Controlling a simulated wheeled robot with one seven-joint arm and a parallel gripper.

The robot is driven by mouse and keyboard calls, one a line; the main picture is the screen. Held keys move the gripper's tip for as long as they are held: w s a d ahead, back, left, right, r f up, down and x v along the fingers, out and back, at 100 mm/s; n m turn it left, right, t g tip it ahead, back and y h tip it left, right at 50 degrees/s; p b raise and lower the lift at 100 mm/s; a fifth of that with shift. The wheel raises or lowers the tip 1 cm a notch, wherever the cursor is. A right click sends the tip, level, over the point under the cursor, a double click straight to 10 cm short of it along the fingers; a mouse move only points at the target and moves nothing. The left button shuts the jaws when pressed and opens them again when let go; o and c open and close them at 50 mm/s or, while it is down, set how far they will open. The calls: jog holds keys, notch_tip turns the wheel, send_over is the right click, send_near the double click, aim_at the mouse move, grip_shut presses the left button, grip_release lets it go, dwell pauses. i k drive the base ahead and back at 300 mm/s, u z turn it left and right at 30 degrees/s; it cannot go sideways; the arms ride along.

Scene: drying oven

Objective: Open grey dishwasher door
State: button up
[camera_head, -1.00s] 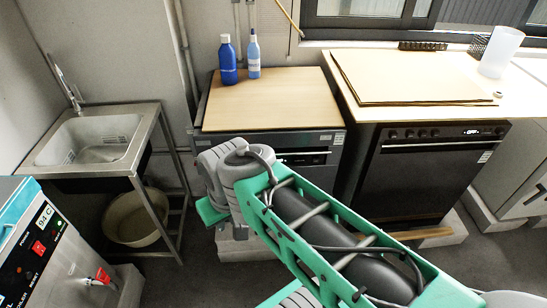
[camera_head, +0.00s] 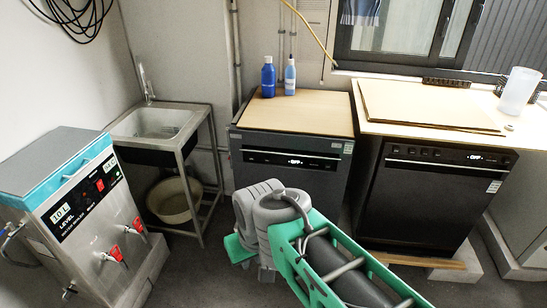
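The grey dishwasher (camera_head: 248,172) stands in the middle under a wooden top, with a dark control panel and a small lit display along its upper front. Its door looks shut; the lower front is partly hidden behind my arm. A black dishwasher-like appliance (camera_head: 425,200) stands to its right, with a silver handle bar and a lit display; its door is also shut. My green and grey arm crosses the lower middle, in front of the grey dishwasher.
A silver water boiler (camera_head: 85,235) with red taps stands at the left. A steel sink (camera_head: 165,122) is behind it, with a basin (camera_head: 174,200) below. Two blue bottles (camera_head: 268,77) stand on the wooden top (camera_head: 310,112). Bare floor (camera_head: 205,275) shows between boiler and arm.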

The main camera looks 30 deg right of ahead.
aim_at(299, 161)
jog(key=u, duration=0.5)
jog(key=i, duration=1.55)
jog(key=z, duration=0.8)
jog(key=i, duration=0.3)
jog(key=z, duration=0.4)
